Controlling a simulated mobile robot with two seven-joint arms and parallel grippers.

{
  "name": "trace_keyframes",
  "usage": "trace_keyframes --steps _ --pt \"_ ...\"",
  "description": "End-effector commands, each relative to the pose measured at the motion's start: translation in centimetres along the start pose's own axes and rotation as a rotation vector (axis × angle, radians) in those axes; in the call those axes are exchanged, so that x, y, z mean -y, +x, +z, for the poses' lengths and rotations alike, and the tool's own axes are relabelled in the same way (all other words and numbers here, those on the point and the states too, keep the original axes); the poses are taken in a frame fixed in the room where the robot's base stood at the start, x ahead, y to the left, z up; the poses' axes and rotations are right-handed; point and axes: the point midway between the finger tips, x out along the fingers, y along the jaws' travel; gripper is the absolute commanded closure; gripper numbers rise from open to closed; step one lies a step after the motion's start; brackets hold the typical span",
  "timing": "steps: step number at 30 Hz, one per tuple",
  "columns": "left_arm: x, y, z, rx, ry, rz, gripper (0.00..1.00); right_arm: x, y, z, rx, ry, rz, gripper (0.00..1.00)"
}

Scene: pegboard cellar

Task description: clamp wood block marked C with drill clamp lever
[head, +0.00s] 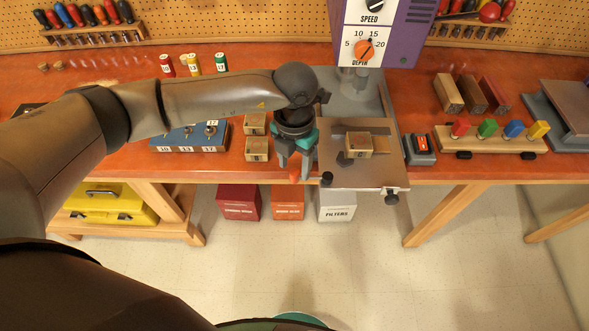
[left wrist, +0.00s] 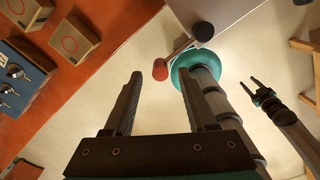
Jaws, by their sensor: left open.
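A wood block (head: 358,144) sits on the grey drill table (head: 350,178), beside a dark clamp piece (head: 345,158). Its mark is too small to read. The clamp lever has a red knob (head: 294,176), which shows at the table's left edge just past my left gripper (head: 294,163). In the left wrist view, the red knob (left wrist: 160,69) and its metal lever arm (left wrist: 180,50) appear between and just beyond the open fingertips, not gripped. My right gripper shows only in the left wrist view (left wrist: 255,87), with its fingers apart and empty, away from the bench.
Two wood blocks (head: 256,124) (head: 257,149) lie left of the drill table. A blue box (head: 190,137) with switches stands farther left. A red-buttoned switch box (head: 421,147) is at right. The purple drill head (head: 395,30) hangs above. Bins (head: 238,203) stand below.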

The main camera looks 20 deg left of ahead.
Motion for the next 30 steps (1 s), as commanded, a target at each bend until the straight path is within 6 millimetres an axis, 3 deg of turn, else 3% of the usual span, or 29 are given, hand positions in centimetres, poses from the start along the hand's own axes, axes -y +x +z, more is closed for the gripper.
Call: trace_keyframes --steps 6,17,30 --pt "0.0 2.7 -0.1 -0.002 0.001 -0.001 0.43 0.1 -0.1 0.6 0.011 0.0 -0.001 0.5" --pt "0.0 3.3 0.0 0.0 0.001 0.0 0.43 -0.1 -0.1 0.1 0.003 0.001 0.001 0.5" --pt "-0.1 3.2 0.0 0.001 0.0 0.002 0.9 -0.1 -0.1 -0.1 -0.001 0.0 0.001 0.5"
